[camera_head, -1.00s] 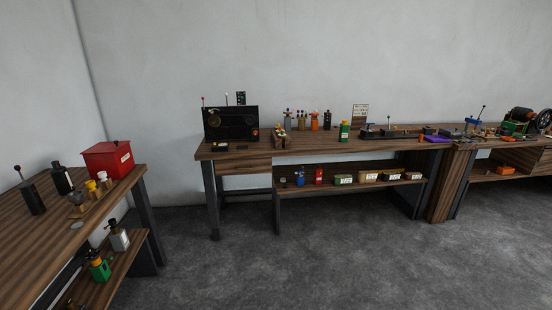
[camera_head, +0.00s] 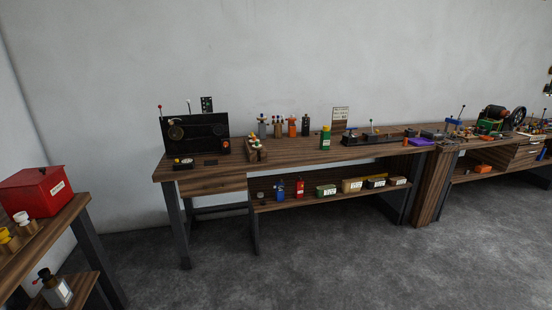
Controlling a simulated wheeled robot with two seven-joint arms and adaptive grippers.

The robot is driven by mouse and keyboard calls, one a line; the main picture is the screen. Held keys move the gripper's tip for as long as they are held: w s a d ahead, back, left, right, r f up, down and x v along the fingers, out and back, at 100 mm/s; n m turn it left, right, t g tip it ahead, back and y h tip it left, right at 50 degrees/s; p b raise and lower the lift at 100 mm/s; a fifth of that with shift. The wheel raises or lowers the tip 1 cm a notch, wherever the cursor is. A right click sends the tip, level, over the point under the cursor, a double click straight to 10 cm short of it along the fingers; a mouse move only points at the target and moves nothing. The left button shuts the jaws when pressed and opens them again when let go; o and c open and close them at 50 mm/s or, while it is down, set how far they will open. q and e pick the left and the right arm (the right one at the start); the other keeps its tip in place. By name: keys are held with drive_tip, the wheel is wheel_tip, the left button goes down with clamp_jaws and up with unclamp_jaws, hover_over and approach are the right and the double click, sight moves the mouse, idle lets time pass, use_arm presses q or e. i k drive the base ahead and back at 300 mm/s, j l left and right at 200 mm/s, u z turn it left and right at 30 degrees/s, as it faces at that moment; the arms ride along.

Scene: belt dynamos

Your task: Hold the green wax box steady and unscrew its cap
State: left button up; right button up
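A green box (camera_head: 326,190) with a white label lies on the shelf below. I cannot tell from their labels which of these is the wax box. Neither of my grippers is in view, and nothing is seen touching either green thing.
A black panel (camera_head: 193,142) stands at the workbench's left end. Orange and dark bottles stand along the wall. A side table with a red box (camera_head: 33,192) and a silver bottle (camera_head: 56,289) on its lower shelf is at left. The grey floor (camera_head: 300,265) before the workbench is clear.

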sight(325, 137)
drive_tip(key=i+z, duration=0.4)
drive_tip(key=i, duration=0.45)
drive_tip(key=i+z, duration=0.1)
drive_tip(key=i, duration=0.5)
drive_tip(key=i+z, duration=0.15)
drive_tip(key=i, duration=0.45)
drive_tip(key=i+j+z, duration=0.1)
drive_tip(key=i, duration=0.45)
drive_tip(key=i+j+z, duration=0.15)
drive_tip(key=i, duration=0.45)
